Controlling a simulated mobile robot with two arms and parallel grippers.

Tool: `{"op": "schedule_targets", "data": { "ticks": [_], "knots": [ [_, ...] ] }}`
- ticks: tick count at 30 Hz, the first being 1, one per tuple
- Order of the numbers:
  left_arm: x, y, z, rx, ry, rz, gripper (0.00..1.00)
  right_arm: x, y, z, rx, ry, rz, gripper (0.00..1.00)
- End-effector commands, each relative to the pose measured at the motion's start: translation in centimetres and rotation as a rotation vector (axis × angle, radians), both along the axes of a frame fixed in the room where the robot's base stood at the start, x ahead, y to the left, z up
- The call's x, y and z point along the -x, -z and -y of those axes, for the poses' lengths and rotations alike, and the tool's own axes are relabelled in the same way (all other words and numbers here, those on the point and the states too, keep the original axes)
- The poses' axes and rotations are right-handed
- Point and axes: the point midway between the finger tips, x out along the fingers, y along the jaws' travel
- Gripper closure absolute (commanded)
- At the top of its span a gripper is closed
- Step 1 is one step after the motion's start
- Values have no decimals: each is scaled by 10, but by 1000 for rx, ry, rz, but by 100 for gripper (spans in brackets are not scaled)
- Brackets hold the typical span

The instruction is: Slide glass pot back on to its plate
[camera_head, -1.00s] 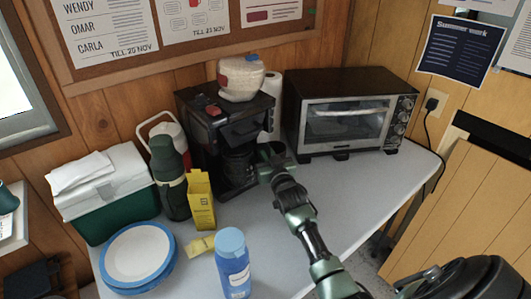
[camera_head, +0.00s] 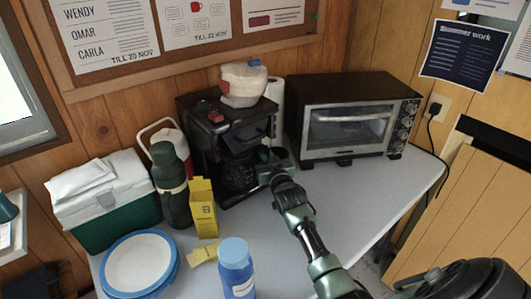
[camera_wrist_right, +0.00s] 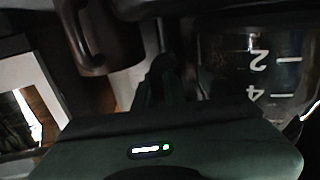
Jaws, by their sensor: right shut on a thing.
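The glass pot (camera_head: 238,176) sits low in the front of the black coffee maker (camera_head: 202,128), dark against it. In the right wrist view the pot (camera_wrist_right: 255,60) fills the upper right, with white level marks 2 and 4. My right gripper (camera_head: 272,160) is at the pot's right side and shut; in the wrist view its fingers (camera_wrist_right: 160,78) are dark beside the glass. It is shut on the pot, apparently at its handle, but the grip is too dark to see clearly. The plate is hidden under the pot. My left gripper is not in view.
A toaster oven (camera_head: 345,118) stands to the right and a paper roll (camera_head: 275,108) behind. A green flask (camera_head: 172,190) and yellow carton (camera_head: 203,208) stand left of the machine. A blue bottle (camera_head: 236,270) is in front. A white container (camera_head: 243,84) sits on top.

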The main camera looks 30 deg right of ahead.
Motion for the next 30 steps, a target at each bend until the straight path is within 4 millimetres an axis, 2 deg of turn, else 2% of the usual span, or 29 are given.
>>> {"op": "schedule_targets", "data": {
  "ticks": [1,14,30],
  "knots": [
    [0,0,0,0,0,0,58,-5,-15,3,6,1,28,100],
    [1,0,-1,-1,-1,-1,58,-7,-17,4,7,2,30,100],
    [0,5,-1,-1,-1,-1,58,-7,-7,4,6,2,26,100]
  ]
}}
